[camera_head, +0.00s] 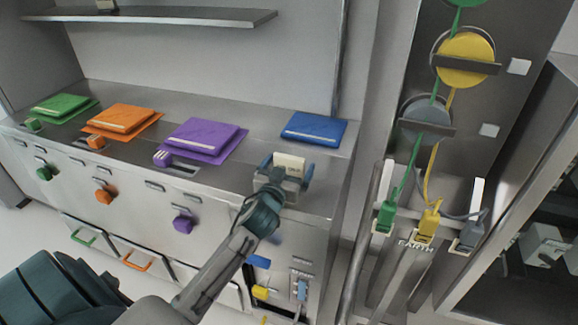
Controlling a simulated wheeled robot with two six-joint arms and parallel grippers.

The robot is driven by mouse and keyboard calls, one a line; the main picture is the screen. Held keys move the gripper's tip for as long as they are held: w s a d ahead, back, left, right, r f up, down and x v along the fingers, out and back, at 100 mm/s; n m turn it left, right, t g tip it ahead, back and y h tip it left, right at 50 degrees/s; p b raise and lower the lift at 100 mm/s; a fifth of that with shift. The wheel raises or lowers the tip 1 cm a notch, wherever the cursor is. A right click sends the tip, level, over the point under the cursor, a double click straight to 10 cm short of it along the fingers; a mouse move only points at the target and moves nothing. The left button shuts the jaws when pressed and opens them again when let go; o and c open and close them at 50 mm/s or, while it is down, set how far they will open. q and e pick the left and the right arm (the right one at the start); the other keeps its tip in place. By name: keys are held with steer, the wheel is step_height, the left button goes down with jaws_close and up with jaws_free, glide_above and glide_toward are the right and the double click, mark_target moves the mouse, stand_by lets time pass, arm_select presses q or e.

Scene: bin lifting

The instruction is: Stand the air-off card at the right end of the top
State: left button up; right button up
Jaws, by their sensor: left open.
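A small cream card (290,162) with dark lettering, too small to read, appears upright at the right part of the steel top (262,143). I take it to be the air-off card. My left gripper (286,171) is open, with its blue-tipped fingers on either side of the card and a visible gap to them. The gripper body hides the card's lower part, so I cannot tell whether it touches the top. My right gripper is not in view.
A blue pad (314,127) lies just behind the card. Purple (203,138), orange (122,118) and green (64,106) pads lie to the left. A shelf (160,15) hangs above. Yellow (465,58) and grey reels stand at the right.

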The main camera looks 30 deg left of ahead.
arm_select(q)
steer(key=b+v, duration=0.2)
steer(key=v, duration=0.9)
steer(key=shift+s, duration=0.35)
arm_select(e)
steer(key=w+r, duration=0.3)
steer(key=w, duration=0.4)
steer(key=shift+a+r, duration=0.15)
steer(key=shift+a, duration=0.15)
arm_select(q)
steer(key=shift+d, duration=0.15)
